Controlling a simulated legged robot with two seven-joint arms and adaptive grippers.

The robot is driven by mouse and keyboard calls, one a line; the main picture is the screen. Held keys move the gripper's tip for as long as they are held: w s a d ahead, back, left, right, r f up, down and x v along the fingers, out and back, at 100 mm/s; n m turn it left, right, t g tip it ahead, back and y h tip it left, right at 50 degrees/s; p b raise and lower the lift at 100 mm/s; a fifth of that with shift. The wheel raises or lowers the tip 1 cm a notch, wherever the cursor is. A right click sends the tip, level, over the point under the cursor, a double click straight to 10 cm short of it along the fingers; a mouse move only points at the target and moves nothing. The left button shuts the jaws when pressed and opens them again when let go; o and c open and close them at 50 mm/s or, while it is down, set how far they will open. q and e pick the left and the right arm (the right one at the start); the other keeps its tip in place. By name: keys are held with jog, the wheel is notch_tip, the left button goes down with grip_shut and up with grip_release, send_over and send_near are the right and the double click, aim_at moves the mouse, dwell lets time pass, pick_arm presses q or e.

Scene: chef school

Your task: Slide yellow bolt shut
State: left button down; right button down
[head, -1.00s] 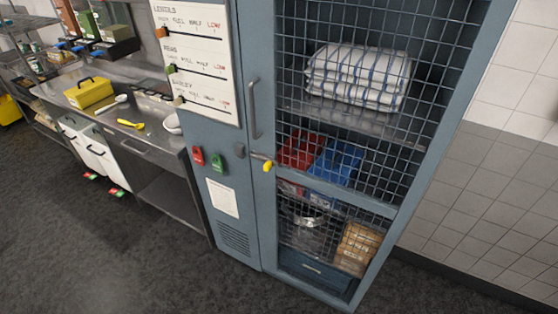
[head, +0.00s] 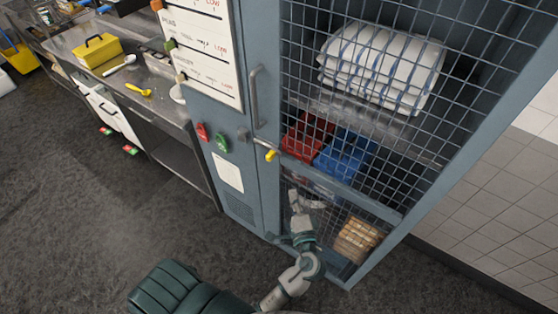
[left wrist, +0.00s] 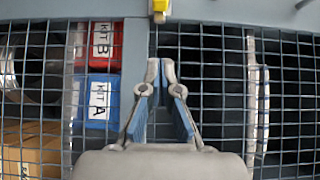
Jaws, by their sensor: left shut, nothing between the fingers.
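The bolt with a yellow knob (head: 271,156) sits on the blue-grey cabinet's door edge in the head view, below the long door handle (head: 257,97). In the left wrist view the yellow knob (left wrist: 160,8) shows at the top edge, partly cut off. My left gripper (head: 294,195) is in front of the lower mesh, below and slightly right of the knob, apart from it. In the left wrist view its fingers (left wrist: 160,72) are shut and empty, pointing toward the knob. How far the bolt is slid is too small to tell. My right gripper is not in view.
Behind the mesh lie folded striped towels (head: 382,68), a red box (head: 306,137), a blue box (head: 345,157) and a tan bundle (head: 357,240). A red tag (head: 203,132) and a green tag (head: 222,143) are left of the bolt. A steel counter (head: 150,73) stands left. The floor in front is clear.

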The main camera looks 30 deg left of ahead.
pick_arm(q)
jog(key=p, duration=0.2)
send_near(274, 156)
jog(key=w, duration=0.4)
jog(key=a, duration=0.1)
jog(key=w+a+p, duration=0.1)
jog(key=a, duration=0.1)
jog(key=shift+a, duration=0.15)
jog(key=shift+a+f, duration=0.1)
jog(key=shift+a, duration=0.3)
jog(key=a+p, duration=0.1)
jog(key=a, duration=0.6)
jog(key=shift+w+a, duration=0.1)
jog(key=shift+w, duration=0.1)
